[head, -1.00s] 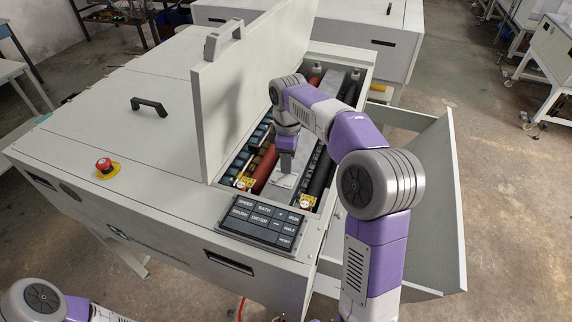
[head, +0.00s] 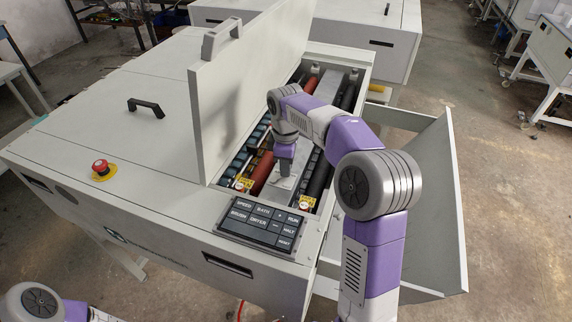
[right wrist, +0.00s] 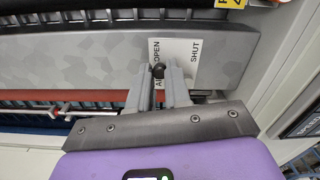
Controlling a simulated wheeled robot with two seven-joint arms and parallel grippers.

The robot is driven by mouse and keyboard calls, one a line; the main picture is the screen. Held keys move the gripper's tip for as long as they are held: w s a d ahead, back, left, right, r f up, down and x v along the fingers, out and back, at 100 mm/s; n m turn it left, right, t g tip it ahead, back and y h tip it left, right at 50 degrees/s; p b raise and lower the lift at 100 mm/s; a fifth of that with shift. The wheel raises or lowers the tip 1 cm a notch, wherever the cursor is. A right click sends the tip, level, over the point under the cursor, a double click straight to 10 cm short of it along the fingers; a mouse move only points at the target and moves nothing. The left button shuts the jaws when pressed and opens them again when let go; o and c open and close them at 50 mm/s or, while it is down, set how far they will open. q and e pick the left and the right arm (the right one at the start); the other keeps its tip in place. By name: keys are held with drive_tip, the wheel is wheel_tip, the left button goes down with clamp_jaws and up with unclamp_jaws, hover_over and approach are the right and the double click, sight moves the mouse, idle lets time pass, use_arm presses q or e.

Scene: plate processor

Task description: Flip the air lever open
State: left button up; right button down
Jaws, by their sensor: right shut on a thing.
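The air lever (right wrist: 158,71) shows in the right wrist view as a dark round knob between the fingertips, its shaft hidden. It is at a white label plate (right wrist: 186,60) marked OPEN and SHUT, with a third word partly covered. The knob lies just below the word OPEN, on the plate's left side; SHUT is to the right. My right gripper (right wrist: 160,78) is shut on the lever. In the head view the right gripper (head: 284,170) reaches down into the open machine and hides the lever. My left gripper is out of view; only part of my left arm shows at bottom left.
The raised lid (head: 235,95) stands left of my right arm. Red and black rollers (head: 316,172) flank the grey metal strip. A button panel (head: 262,226) is in front, and a red stop button (head: 101,167) is on the left. An open side panel (head: 440,200) is at right.

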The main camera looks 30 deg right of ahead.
drive_tip(key=shift+w+r+n+p, duration=0.1)
drive_tip(key=shift+w+n+p, duration=0.1)
drive_tip(key=shift+n+p, duration=0.5)
drive_tip(key=c, duration=1.1)
unclamp_jaws()
wheel_tip(320, 180, up, 8)
drive_tip(key=shift+f+p, duration=0.25)
drive_tip(key=shift+p, duration=0.85)
drive_tip(key=shift+f, duration=0.1)
